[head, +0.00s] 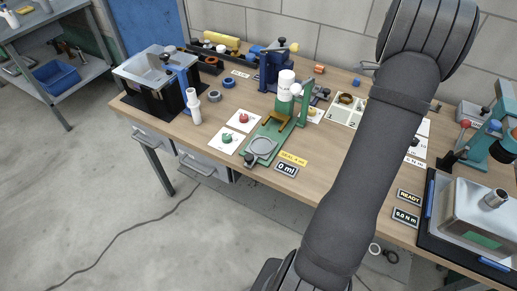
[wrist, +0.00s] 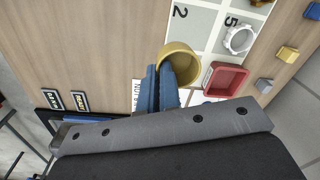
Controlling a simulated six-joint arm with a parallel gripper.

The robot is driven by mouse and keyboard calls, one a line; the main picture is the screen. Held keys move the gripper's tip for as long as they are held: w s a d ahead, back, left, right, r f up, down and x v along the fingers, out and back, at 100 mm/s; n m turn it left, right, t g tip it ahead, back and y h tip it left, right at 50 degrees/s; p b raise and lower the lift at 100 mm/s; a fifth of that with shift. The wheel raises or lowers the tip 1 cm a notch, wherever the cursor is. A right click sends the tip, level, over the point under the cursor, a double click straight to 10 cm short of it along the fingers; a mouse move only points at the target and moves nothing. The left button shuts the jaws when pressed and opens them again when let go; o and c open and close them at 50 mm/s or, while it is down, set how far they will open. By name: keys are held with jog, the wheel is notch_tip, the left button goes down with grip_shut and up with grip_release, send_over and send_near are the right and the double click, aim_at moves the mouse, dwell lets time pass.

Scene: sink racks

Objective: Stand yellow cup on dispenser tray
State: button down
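The yellow cup (wrist: 183,58) shows in the wrist view at the edge of a white numbered tray. My gripper (wrist: 162,76) has blue fingers close together at the cup's left side, one appearing inside the rim and one outside, pinching its wall. Whether the cup is lifted is unclear. In the head view my arm hides the gripper and cup. The green dispenser (head: 301,106) with a white bottle (head: 286,84) stands mid-bench. A display (head: 286,168) reads 0 ml.
The white numbered tray (head: 337,114) lies right of the dispenser; a grey ring (wrist: 239,39) and a red square dish (wrist: 225,79) show there in the wrist view. White cards with a red piece (head: 243,118) and a green piece (head: 227,138) lie left of the dispenser. A white cylinder stand (head: 194,108) is farther left.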

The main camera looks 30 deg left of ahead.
jog(key=s+d+f+n, duration=0.5)
jog(key=s+d+n, duration=0.2)
jog(key=s+n, duration=0.3)
notch_tip(320, 180, up, 2)
jog(key=n, duration=0.2)
send_over(266, 148)
jog(key=shift+g, duration=0.3)
jog(key=shift+s+d+f, duration=0.1)
jog(key=shift+d+f, duration=0.05)
jog(key=shift+f, duration=1.9)
jog(key=shift+f, duration=1.1)
